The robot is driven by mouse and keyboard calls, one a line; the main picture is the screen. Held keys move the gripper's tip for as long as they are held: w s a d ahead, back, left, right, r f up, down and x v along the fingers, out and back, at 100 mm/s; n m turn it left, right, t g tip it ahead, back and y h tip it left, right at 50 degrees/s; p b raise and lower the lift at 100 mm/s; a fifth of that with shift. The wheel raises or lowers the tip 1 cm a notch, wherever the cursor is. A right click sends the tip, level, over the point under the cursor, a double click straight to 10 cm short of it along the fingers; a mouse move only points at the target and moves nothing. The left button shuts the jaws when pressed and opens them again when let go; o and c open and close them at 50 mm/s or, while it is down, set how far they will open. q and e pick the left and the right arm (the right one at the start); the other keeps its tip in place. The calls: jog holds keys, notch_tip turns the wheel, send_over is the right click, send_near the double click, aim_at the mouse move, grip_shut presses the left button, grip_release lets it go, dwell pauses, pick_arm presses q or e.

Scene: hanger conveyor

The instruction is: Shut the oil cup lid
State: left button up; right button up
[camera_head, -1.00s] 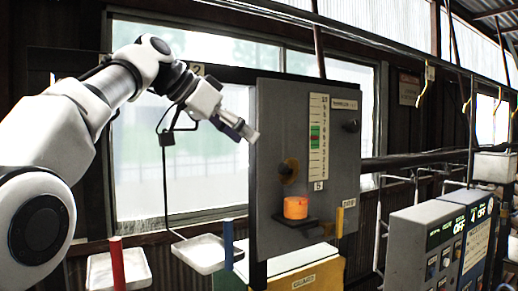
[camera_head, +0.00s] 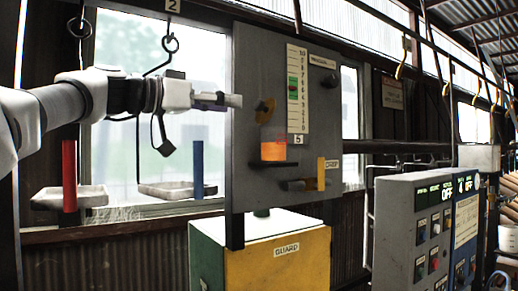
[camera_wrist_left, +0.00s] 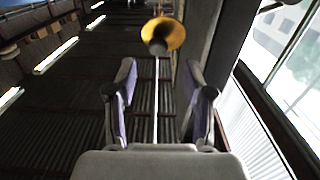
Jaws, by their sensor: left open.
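The oil cup (camera_head: 273,151), holding orange oil, sits on the front of a grey panel (camera_head: 250,75). A brass-coloured round lid (camera_head: 265,110) stands raised above the cup's left side. My left gripper (camera_head: 232,100) reaches in from the left at about the lid's height, its tip over the panel's left edge in the head view and apart from the lid. In the left wrist view the left gripper (camera_wrist_left: 160,98) is open and empty, and the brass lid (camera_wrist_left: 163,36) shows beyond the fingertips, roughly centred between them. My right gripper is not in view.
A scale strip (camera_head: 297,88) and a yellow DROP tab (camera_head: 321,173) are on the panel. A yellow guard box (camera_head: 278,262) is below. Red (camera_head: 69,175) and blue (camera_head: 198,168) posts stand at left. A control box (camera_head: 396,240) is at right.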

aim_at(257, 104)
pick_arm(q)
jog(key=p+x, duration=0.1)
jog(key=x, duration=0.1)
jog(key=p+x, duration=0.3)
jog(key=x, duration=0.1)
jog(key=shift+w+d+r+p, duration=0.1)
jog(key=shift+d+r+p, duration=0.25)
jog(key=shift+r, duration=0.05)
jog(key=shift+w+d+f, duration=0.1)
jog(key=shift+w+d, duration=0.1)
jog(key=shift+d, duration=0.05)
jog(key=shift+s+a, duration=0.25)
jog(key=shift+c, duration=1.4)
grip_shut()
